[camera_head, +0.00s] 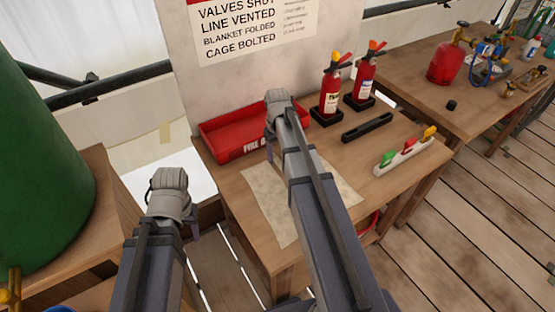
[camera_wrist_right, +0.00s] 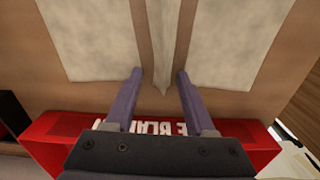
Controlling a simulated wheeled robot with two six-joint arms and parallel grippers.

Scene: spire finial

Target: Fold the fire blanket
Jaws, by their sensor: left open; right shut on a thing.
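The cream fire blanket (camera_head: 262,200) lies on the wooden table, partly hidden by my right arm. In the right wrist view it shows as two flat panels (camera_wrist_right: 88,38) with a narrow raised strip of cloth (camera_wrist_right: 163,45) between them. My right gripper (camera_wrist_right: 158,78) is shut on this strip, its fingers on either side.
A red tray (camera_head: 222,138) lettered "FIRE B…" sits at the table's back left. Two fire extinguishers (camera_head: 330,95), a black bar (camera_head: 367,127) and a white rack with coloured pieces (camera_head: 405,155) stand to the right. A green cylinder (camera_head: 40,170) is at the left.

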